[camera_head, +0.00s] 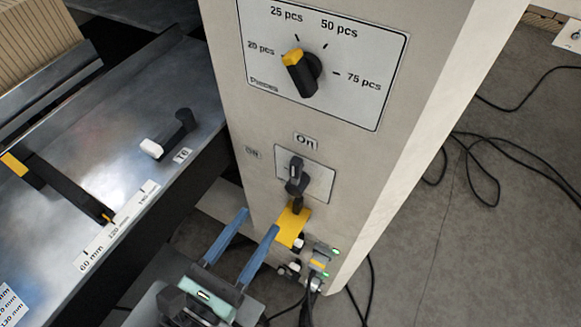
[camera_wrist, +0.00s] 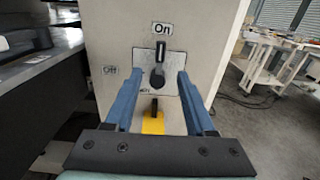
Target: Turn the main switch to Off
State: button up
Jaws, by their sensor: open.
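The main switch (camera_head: 296,176) is a black rotary handle on a pale plate on the front of the white column. In the wrist view the switch (camera_wrist: 158,72) has its handle upright, pointing at the "On" label (camera_wrist: 163,29). The "Off" label (camera_wrist: 110,70) is to its left. My gripper (camera_head: 258,221) is open, with two blue fingers, below and to the left of the switch in the head view. In the wrist view the fingers of my gripper (camera_wrist: 159,80) flank the switch. Nothing is between them that I can see held.
A yellow tab (camera_head: 291,227) with a black part hangs just below the switch. A selector dial (camera_head: 302,72) with a yellow mark is above. Connectors (camera_head: 318,262) and cables are low on the column. A metal table (camera_head: 110,110) with a black handle stands left.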

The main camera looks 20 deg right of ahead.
aim_at(293, 170)
jog(key=p+x, duration=0.1)
jog(key=x, duration=1.1)
jog(key=shift+w+d, duration=0.15)
jog(key=shift+d, duration=0.1)
jog(key=shift+c, duration=0.2)
grip_shut()
dwell(0.7)
